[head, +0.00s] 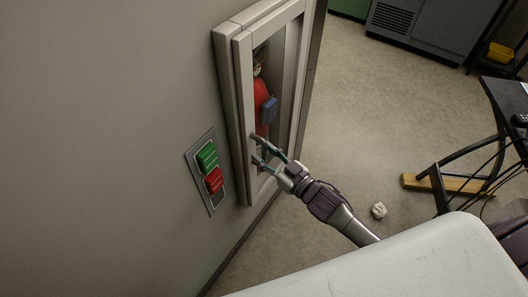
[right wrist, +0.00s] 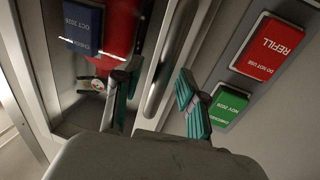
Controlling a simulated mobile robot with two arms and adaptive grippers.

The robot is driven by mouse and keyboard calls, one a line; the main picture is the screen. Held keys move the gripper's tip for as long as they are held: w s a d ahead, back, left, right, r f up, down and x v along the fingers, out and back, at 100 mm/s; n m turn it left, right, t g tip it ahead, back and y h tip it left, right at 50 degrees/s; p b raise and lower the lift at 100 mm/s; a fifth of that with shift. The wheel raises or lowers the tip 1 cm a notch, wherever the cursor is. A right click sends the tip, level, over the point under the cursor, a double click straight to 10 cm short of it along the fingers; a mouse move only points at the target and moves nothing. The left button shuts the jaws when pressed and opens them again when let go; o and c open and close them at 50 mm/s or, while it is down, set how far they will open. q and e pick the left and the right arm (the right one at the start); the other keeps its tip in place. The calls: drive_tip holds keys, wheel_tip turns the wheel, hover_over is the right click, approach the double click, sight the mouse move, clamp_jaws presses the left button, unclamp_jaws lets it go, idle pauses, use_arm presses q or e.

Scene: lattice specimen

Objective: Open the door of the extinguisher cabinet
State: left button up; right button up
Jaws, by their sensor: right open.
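The extinguisher cabinet (head: 241,110) hangs on the wall in the head view, with a pale frame and a glazed door. The red extinguisher (head: 261,90) with a blue tag (head: 269,109) shows behind the door's window. In the right wrist view a grey bar handle (right wrist: 172,70) runs along the door's edge. My right gripper (head: 254,148) is open at the door's lower part; in the right wrist view its fingers (right wrist: 158,75) lie on either side of the handle, which is not clamped. I cannot tell whether the door is slightly ajar. My left gripper is out of view.
A wall panel with a green block (head: 207,157) and a red block (head: 214,180) is just left of the cabinet. The floor (head: 345,110) right of the cabinet is mostly open. A small white lump (head: 378,210) and a dark desk frame (head: 440,185) stand farther right.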

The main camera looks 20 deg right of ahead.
drive_tip(key=shift+w+a, duration=0.15)
drive_tip(key=shift+w, duration=0.15)
clamp_jaws()
drive_tip(key=shift+s, duration=0.15)
